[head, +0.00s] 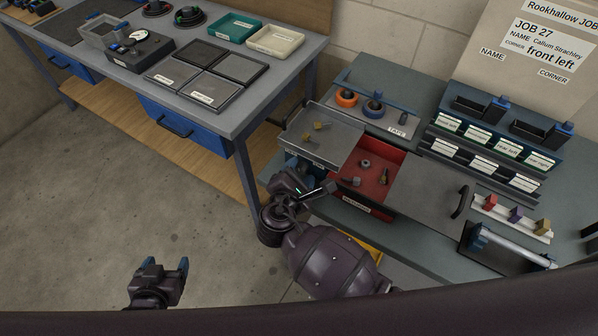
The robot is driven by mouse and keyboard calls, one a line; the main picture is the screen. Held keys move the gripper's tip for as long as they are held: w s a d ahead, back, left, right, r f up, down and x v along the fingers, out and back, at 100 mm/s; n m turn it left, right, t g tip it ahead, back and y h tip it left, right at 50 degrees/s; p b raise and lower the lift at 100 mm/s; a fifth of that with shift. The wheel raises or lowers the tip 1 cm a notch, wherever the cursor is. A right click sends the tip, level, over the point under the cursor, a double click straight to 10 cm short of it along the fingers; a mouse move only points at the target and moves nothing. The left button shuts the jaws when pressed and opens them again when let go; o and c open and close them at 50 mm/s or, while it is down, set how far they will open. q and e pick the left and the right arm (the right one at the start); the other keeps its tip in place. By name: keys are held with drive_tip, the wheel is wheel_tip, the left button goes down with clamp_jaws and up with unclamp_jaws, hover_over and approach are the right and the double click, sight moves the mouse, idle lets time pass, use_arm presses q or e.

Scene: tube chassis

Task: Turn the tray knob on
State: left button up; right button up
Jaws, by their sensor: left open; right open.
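I cannot tell for certain which part is the tray knob. A dark control box (140,49) with small knobs on top stands on the left bench. A grey tray (345,147) with brass-coloured wing-shaped pieces (318,126) lies on the right bench, beside a red tray (368,195) holding several small grey parts. My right gripper (303,178) is open at the front edge of these trays; its wrist hides part of the bench edge, and contact is unclear. My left gripper (159,266) is open and empty over the floor at lower left.
A dark sliding cover (430,185) with a black handle lies right of the red tray. Orange and blue tape rolls (347,98) sit at the back. Open floor (90,200) lies between me and the left bench.

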drive_tip(key=v, duration=1)
drive_tip(key=shift+s+b, duration=0.3)
drive_tip(key=shift+s, duration=0.05)
drive_tip(key=shift+w, duration=0.1)
